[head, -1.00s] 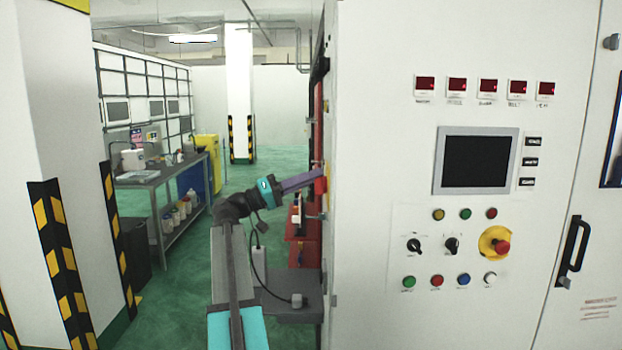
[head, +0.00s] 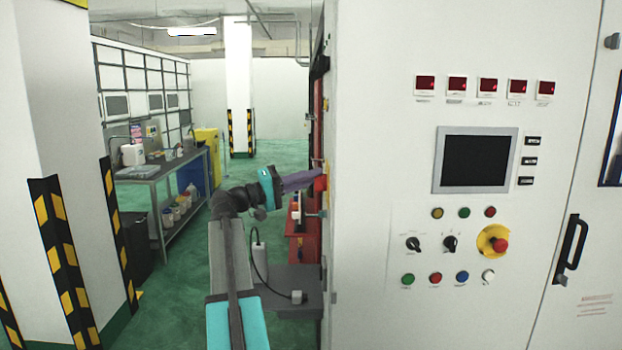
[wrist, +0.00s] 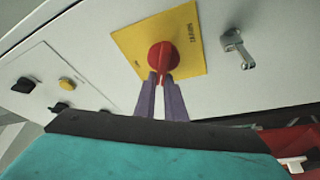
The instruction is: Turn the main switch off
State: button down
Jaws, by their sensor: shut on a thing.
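The main switch is a red rotary knob (wrist: 163,56) on a yellow square plate (wrist: 188,33), fixed to the side of the white cabinet. In the wrist view my gripper (wrist: 162,78) has its two purple fingers shut on the lower part of the red knob. In the head view my gripper (head: 305,180) reaches the cabinet's left side, where the red knob (head: 321,184) shows edge-on. The plate looks tilted in the wrist view. The exact angle of the knob is hard to tell, as the fingers cover its lower part.
A metal latch (wrist: 238,47) sits right of the plate. A panel with black and yellow knobs (wrist: 67,84) is at left. The cabinet front (head: 380,120) carries a screen (head: 476,160) and an emergency stop (head: 501,245). A workbench (head: 165,170) stands behind at left.

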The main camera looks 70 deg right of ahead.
jog(key=shift+s+a+f, duration=0.1)
jog(key=shift+s+f, duration=0.05)
jog(key=shift+f, duration=0.15)
jog(key=c, duration=1.8)
grip_release()
jog(key=shift+r, duration=0.15)
jog(key=b+v, duration=0.3)
jog(key=v, duration=1)
jog(key=shift+w+a, duration=0.15)
jog(key=shift+w, duration=0.15)
